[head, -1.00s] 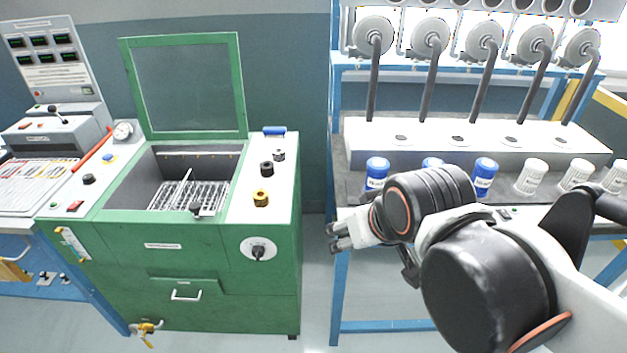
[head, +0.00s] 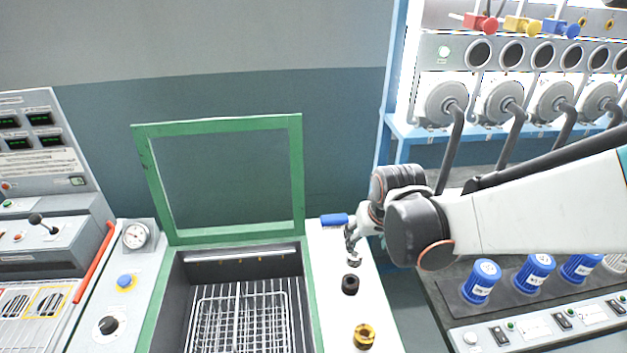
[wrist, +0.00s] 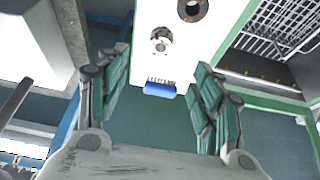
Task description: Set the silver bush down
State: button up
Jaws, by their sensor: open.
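The silver bush (head: 354,260) stands on the white top (head: 335,310) at the right of the green cabinet, just behind the black bush (head: 350,284). In the wrist view the silver bush (wrist: 160,45) shows its round top with a hole. My gripper (head: 352,241) is right beside and above the silver bush in the head view. In the wrist view my gripper (wrist: 164,58) has its green-padded fingers spread wide apart, with nothing held between them. The silver bush appears centred between the fingertips, a little beyond them. The exact height gap cannot be told.
A blue-handled brush (head: 334,220) lies behind the bushes. A brass bush (head: 364,336) stands nearest the front. The open cabinet basin with a wire rack (head: 245,318) is left of the white top. Blue-capped jars (head: 481,281) stand on the right bench.

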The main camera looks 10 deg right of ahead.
jog(key=b, duration=0.6)
send_near(355, 253)
jog(key=x, duration=0.7)
jog(key=shift+s+a+f, duration=0.2)
jog(key=shift+a+f, duration=0.05)
jog(key=shift+f, duration=0.3)
jog(key=shift+r, duration=0.1)
grip_shut()
jog(key=shift+r, duration=0.1)
notch_tip(355, 253, up, 20)
jog(key=p, duration=0.7)
